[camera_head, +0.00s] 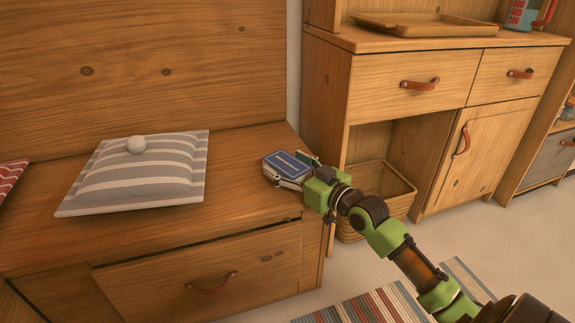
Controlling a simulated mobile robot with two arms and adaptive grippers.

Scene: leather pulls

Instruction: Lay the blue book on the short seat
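The blue book (287,162) is small, with a blue cover and pale edges. It is at the right end of the wooden seat (235,165), by the seat's edge. My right gripper (291,171) reaches in from the lower right, with its fingers on either side of the book, shut on it. I cannot tell whether the book touches the seat top or is just above it. The near finger hides part of the book. My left gripper is not in view.
A red patterned item (10,183) is at the left edge. A wicker basket (375,182) and cabinet (470,150) stand right. Bare seat lies between cushion and book.

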